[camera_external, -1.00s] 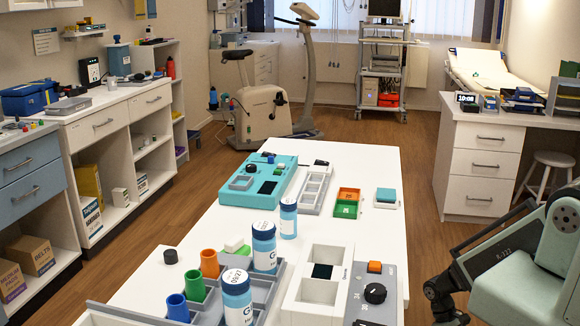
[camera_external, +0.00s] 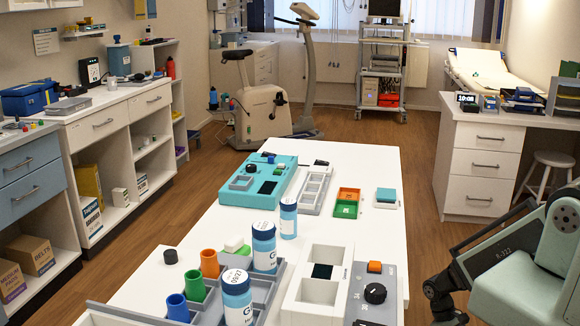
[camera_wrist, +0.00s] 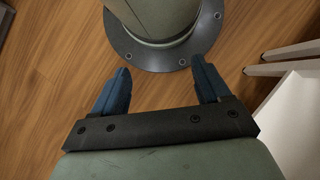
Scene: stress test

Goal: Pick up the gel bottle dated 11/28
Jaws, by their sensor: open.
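Three blue gel bottles with white labels stand on the white table in the external view. A third bottle (camera_external: 288,218) stands farther back on the table. I cannot read the dates on the second and third. My gripper (camera_wrist: 158,82) shows in the wrist view with two blue fingers wide apart and nothing between them. It points down at the wooden floor and my base, away from the bottles.
The white table (camera_external: 385,165) also holds blue, green and orange cups (camera_external: 194,287), a teal device (camera_external: 258,183), a white two-slot holder (camera_external: 318,290) and a grey knob panel (camera_external: 372,300). A white drawer desk (camera_external: 482,165) stands at the right. Wooden floor (camera_external: 425,130) lies between.

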